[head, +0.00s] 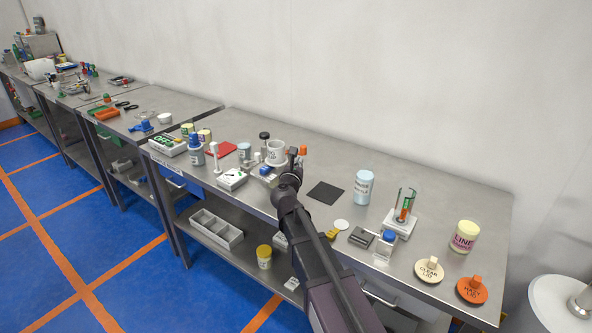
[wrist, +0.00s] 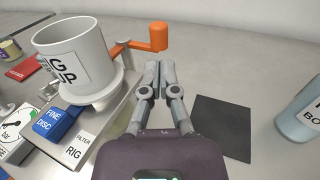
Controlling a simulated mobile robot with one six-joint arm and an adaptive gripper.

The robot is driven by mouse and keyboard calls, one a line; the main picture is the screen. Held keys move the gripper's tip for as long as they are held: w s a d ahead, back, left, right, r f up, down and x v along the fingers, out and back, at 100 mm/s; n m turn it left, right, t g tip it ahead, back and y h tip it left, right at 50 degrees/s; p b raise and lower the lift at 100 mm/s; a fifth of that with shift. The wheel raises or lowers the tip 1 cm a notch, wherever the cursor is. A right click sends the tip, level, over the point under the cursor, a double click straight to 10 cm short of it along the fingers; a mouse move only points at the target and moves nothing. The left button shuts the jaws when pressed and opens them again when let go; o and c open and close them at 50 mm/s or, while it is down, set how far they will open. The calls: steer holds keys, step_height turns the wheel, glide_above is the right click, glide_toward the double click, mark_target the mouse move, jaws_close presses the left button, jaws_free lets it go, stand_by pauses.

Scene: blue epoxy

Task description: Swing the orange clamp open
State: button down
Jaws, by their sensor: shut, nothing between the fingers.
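The orange clamp (wrist: 158,37) has a block-like knob at the end of a thin orange arm, which reaches left to the filter rig (wrist: 118,105) beside the white-grey cup. In the head view the clamp (head: 303,150) shows as a small orange spot right of the cup. My gripper (wrist: 152,68) is shut and empty, its fingertips just below the orange knob in the wrist picture. I cannot tell whether they touch it. In the head view my gripper (head: 294,156) is small and partly hidden by my arm.
The labelled cup (wrist: 72,55) stands on the rig's ring, close left of my gripper. A blue block marked FINE DISC (wrist: 53,119) lies left. A black mat (wrist: 222,127) lies on bare table to the right, with a light-blue bottle (wrist: 304,115) beyond it.

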mark_target(304, 151)
steer(key=shift+x, duration=2.6)
steer(key=shift+a+y, duration=0.15)
steer(key=shift+y, duration=0.15)
steer(key=shift+w+d+n+y, duration=0.1)
steer(key=shift+d+n+y, duration=0.2)
steer(key=shift+d+n, duration=0.1)
